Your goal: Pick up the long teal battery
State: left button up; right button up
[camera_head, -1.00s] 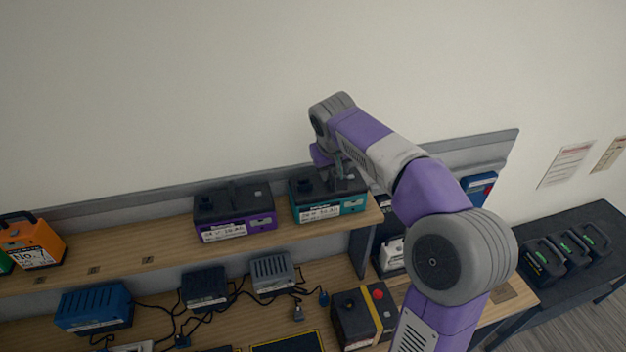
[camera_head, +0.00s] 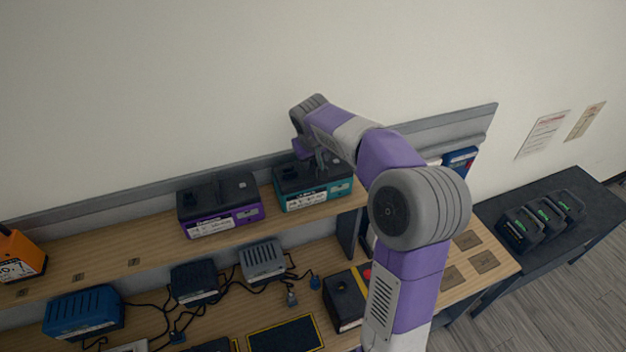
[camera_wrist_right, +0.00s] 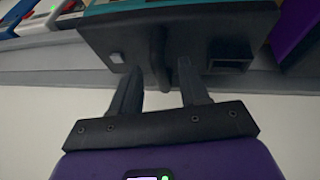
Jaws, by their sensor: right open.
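The long teal battery (camera_head: 322,196) stands upright on the raised shelf, its teal front with a white label facing out and its top black. In the right wrist view its black top (camera_wrist_right: 205,40) fills the upper middle, with a strip of teal side (camera_wrist_right: 110,3) at the upper edge. My right gripper (camera_head: 318,157) is at the battery's top. In the wrist view its two fingers (camera_wrist_right: 160,75) are apart, with the battery's dark handle (camera_wrist_right: 158,50) between or just beyond their tips. I cannot tell whether they touch it. My left gripper is not in view.
A purple battery (camera_head: 228,216) stands left of the teal one on the shelf (camera_head: 110,256), and an orange one (camera_head: 18,256) further left. A grey panel (camera_head: 450,122) runs behind. Chargers (camera_head: 263,260) and cables lie on the bench below. A dark side table (camera_head: 600,202) stands at right.

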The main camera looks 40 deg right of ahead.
jog(key=shift+c, duration=0.3)
jog(key=shift+w, duration=0.1)
grip_shut()
dwell(0.9)
jog(key=shift+w+r, duration=0.1)
jog(key=shift+r, duration=0.15)
